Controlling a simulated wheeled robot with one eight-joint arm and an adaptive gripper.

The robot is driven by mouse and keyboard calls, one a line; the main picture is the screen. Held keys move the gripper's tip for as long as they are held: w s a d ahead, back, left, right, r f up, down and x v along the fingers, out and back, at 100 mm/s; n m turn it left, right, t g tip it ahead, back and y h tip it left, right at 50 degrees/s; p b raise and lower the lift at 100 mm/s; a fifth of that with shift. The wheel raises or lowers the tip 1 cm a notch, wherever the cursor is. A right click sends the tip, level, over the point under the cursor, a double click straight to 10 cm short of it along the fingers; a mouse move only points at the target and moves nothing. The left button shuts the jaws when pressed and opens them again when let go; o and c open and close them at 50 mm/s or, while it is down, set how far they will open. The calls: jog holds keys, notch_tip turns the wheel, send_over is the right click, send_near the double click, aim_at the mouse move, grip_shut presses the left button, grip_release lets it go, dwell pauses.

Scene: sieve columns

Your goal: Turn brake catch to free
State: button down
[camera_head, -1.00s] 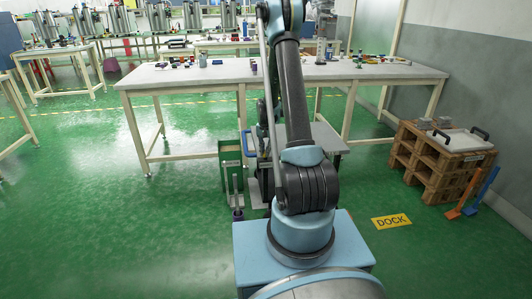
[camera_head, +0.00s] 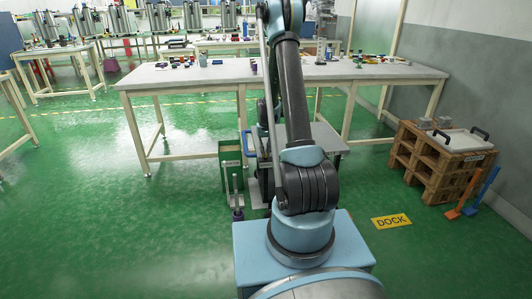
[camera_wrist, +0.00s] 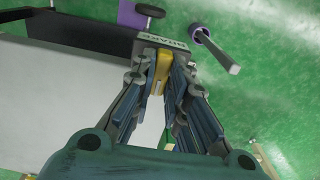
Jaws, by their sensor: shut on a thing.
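The brake catch (camera_wrist: 161,72) is a yellow upright piece on a grey block marked "BRAKE" (camera_wrist: 163,43) in the wrist view. My gripper (camera_wrist: 163,82) has its two fingers on either side of the catch, closed onto it. The fingers hide part of its sides, so its exact turn is hard to tell. The block sits at the end of a grey cart (camera_wrist: 70,88). In the head view the cart (camera_head: 326,139) stands partly under the table, and my arm hides the catch and my gripper.
A purple-collared post (camera_wrist: 200,36) stands close to the right of the block. A green holder (camera_head: 230,152) is left of the cart. A long table (camera_head: 190,77) stands behind.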

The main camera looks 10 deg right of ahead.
jog(key=c, duration=1.6)
grip_release()
notch_tip(320, 180, up, 12)
jog(key=shift+f, duration=0.1)
